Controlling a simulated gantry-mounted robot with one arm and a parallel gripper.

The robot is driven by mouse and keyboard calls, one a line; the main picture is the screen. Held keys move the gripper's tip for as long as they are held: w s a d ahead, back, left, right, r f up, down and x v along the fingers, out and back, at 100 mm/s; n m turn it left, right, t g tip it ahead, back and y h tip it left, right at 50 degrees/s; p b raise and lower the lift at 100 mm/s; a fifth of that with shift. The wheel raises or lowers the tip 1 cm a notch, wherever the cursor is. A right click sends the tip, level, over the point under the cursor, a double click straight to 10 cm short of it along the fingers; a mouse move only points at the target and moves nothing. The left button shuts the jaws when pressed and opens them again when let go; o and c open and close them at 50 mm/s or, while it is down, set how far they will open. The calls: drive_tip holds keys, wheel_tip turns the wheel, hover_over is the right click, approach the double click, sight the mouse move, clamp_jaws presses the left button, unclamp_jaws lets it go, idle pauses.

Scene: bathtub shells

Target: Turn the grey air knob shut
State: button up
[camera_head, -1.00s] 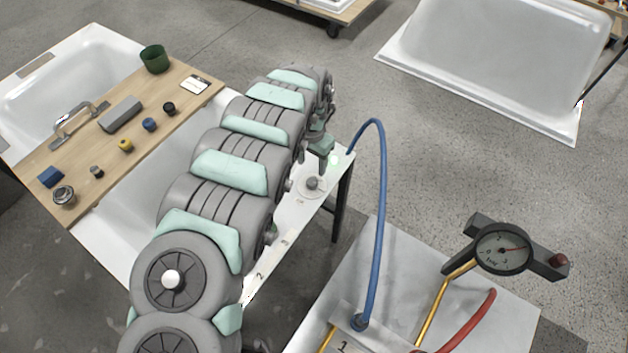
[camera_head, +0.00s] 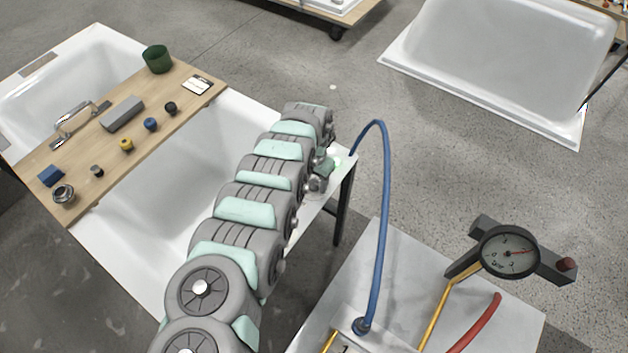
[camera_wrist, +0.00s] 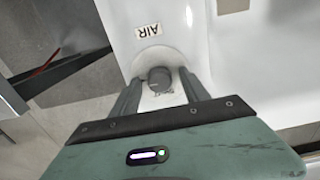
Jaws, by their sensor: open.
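The grey air knob (camera_wrist: 159,79) shows in the wrist view on the white tub rim, under a label reading AIR (camera_wrist: 148,30). My gripper (camera_wrist: 158,82) is open, with one dark finger on each side of the knob. Whether the fingers touch the knob I cannot tell. In the head view my gripper (camera_head: 322,178) is at the right rim of the white tub (camera_head: 180,190), largely hidden by my arm. The knob is hidden there.
A wooden board (camera_head: 100,150) lies across the tub with small knobs, a green cup (camera_head: 157,59) and a grey block. A blue hose (camera_head: 383,220) arches close to the right of my arm. A dial gauge (camera_head: 508,252) stands over the metal table at the lower right.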

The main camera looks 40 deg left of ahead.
drive_tip(key=shift+c, duration=0.5)
clamp_jaws()
